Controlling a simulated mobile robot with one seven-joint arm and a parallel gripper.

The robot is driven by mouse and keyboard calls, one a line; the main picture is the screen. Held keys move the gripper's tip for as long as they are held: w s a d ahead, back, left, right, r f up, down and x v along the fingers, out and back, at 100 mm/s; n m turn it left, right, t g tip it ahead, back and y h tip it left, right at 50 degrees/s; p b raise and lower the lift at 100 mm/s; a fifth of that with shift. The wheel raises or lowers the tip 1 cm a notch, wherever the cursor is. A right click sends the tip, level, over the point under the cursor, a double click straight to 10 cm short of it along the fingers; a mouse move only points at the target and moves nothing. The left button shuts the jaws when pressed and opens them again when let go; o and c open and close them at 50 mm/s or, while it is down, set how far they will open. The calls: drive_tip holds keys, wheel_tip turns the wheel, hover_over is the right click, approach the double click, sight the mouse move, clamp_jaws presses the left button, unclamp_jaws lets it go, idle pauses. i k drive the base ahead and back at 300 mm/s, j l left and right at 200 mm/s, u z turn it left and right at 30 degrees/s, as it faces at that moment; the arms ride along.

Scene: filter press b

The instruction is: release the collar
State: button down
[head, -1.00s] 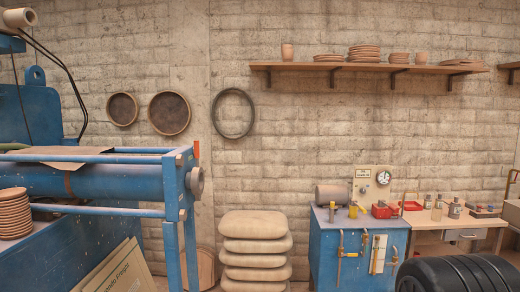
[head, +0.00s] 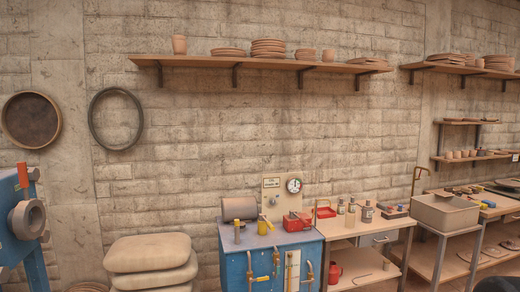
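At the left edge, the end of the blue press frame (head: 12,205) shows, with a round grey collar-like ring (head: 27,219) on its outer face. An orange-red tab (head: 22,175) stands up on top of the frame beside it. I cannot tell for sure that this ring is the collar, or how it is fastened. The rest of the press is outside the view. My gripper is not in view.
A blue cabinet (head: 236,268) with yellow-handled pipes, a gauge (head: 294,185) and a red box (head: 296,221) stands at centre. Stacked pale sacks (head: 150,255) lie left of it. A workbench (head: 352,229) and a sink (head: 445,212) are at right.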

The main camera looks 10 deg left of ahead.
sight(21, 229)
drive_tip(key=i+u, duration=0.25)
drive_tip(key=i, duration=0.2)
drive_tip(key=i+u, duration=0.3)
drive_tip(key=i+l+u, duration=0.25)
drive_tip(key=i, duration=0.3)
drive_tip(key=i+u, duration=0.7)
drive_tip(key=i, duration=0.15)
drive_tip(key=i+l+u, duration=0.2)
drive_tip(key=i+u, duration=0.55)
drive_tip(key=i+l+u, duration=0.1)
drive_tip(key=i+u, duration=0.15)
drive_tip(key=u, duration=0.15)
drive_tip(key=i+l+u, duration=0.2)
drive_tip(key=u, duration=0.15)
drive_tip(key=i+l, duration=0.05)
drive_tip(key=i, duration=0.05)
